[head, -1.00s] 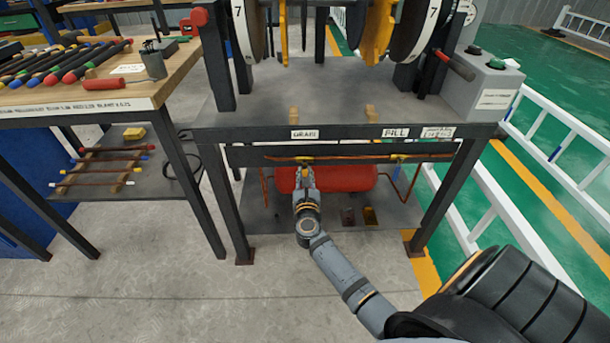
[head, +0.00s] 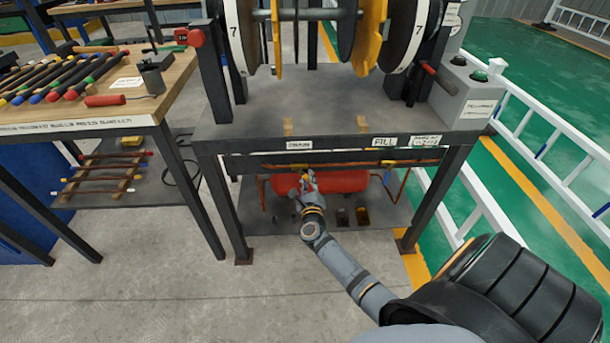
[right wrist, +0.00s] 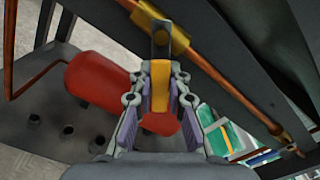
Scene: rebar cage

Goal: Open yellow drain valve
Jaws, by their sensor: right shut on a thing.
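The yellow drain valve handle (right wrist: 160,88) shows in the right wrist view between the two fingers of my right gripper (right wrist: 160,105). The fingers are shut on it. The handle hangs from a brass-coloured fitting (right wrist: 172,35) on a copper pipe. In the head view my right gripper (head: 306,182) is under the bench below the drain label (head: 299,145), in front of the red tank (head: 345,181). The gripper hides most of the handle there, and its exact angle to the pipe is unclear. My left gripper is not in view.
The steel bench edge (head: 345,146) runs just above my right gripper. A second valve with a blue handle (head: 387,178) hangs below the fill label (head: 384,141). Bench legs stand on both sides. A wooden tool table (head: 150,100) stands at left, white railings at right.

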